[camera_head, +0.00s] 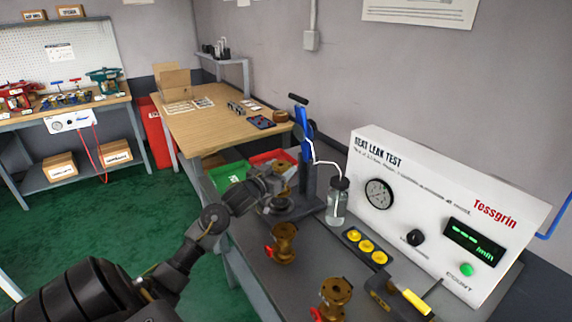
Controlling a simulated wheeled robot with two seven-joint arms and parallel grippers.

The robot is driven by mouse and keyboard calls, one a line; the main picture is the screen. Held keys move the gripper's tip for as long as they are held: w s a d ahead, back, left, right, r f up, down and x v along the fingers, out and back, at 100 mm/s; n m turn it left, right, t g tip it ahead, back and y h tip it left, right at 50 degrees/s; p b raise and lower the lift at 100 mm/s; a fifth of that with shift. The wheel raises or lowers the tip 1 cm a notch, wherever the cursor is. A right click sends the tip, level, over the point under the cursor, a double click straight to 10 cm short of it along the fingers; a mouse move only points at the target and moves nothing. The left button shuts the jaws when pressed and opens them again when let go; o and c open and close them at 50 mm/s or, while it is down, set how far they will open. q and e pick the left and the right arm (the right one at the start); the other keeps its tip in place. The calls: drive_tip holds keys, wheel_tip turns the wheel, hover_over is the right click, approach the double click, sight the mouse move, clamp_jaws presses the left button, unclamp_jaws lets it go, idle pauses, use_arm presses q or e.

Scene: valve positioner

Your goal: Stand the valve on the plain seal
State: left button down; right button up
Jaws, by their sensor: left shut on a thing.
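My left gripper (268,184) reaches in from the left to the clamp stand and is shut on a brass valve (287,175), mostly hidden behind the fingers. The held valve is close to the blue clamp post (303,138). A grey round seat (281,205) shows just below the gripper; I cannot tell whether the valve touches it, or whether it is the plain seal. Two other brass valves with red handles stand on the bench, one nearer the clamp (284,243) and one at the front (333,297). My right gripper is not in view.
A white leak-test box (430,215) stands at the right. A glass bottle (337,207), a black tray with yellow discs (365,246) and a yellow-handled tool (415,300) are in front of it. Green (228,174) and red (272,157) bins lie behind the clamp.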

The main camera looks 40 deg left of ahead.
use_arm(q)
drive_tip(key=shift+w+a+f, duration=0.1)
drive_tip(key=shift+a+f, duration=0.2)
drive_tip(key=shift+a, duration=0.15)
wheel_tip(320, 180, down, 3)
drive_tip(key=shift+r+p, duration=0.1)
drive_tip(key=shift+p, duration=0.2)
drive_tip(key=shift+f, duration=0.25)
drive_tip(key=shift+c, duration=1.9)
unclamp_jaws()
drive_tip(key=shift+f, duration=0.1)
drive_tip(key=s+d+b, duration=0.1)
drive_tip(key=s, duration=1.1)
drive_tip(key=shift+d, duration=0.2)
